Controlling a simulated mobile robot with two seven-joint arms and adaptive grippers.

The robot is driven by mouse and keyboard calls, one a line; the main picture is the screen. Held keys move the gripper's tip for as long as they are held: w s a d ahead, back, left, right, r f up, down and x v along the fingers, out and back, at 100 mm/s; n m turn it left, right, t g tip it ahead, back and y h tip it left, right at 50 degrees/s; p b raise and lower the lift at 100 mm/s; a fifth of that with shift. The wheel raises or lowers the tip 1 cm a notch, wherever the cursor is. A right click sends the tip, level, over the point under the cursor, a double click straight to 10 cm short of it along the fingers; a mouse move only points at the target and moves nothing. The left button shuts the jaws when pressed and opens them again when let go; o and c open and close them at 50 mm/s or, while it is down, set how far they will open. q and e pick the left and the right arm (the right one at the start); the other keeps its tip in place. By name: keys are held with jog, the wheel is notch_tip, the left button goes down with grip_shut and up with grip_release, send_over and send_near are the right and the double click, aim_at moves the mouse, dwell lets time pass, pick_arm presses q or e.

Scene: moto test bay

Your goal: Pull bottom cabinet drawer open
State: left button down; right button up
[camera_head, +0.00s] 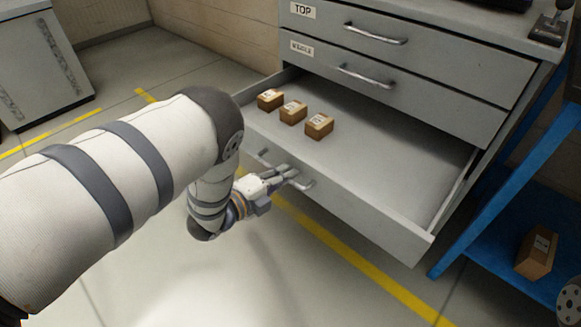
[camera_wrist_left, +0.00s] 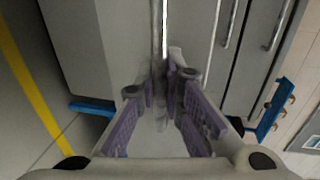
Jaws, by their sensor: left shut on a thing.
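The grey cabinet's bottom drawer (camera_head: 375,200) stands pulled well out in the head view. Its inside shows, with three small brown boxes in a row near its left side: one box (camera_head: 270,99), another (camera_head: 293,112) and a third (camera_head: 319,125). My left gripper (camera_head: 287,175) is at the drawer's front and shut on its bar handle (camera_head: 303,184). The gripper hides part of the handle. In the left wrist view the fingers (camera_wrist_left: 172,75) close around the handle. My right gripper is not in view.
The top drawer (camera_head: 400,45) and middle drawer (camera_head: 400,85) are shut, each with a bar handle. A blue rack (camera_head: 490,225) with a brown box (camera_head: 537,254) stands at the right. Open floor with yellow lines (camera_head: 350,257) lies before the drawer.

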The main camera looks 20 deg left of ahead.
pick_arm(q)
jog(key=shift+s+a, duration=0.2)
jog(key=shift+s, duration=0.25)
jog(key=c, duration=2)
grip_release()
jog(key=shift+o, duration=0.2)
jog(key=v, duration=1.2)
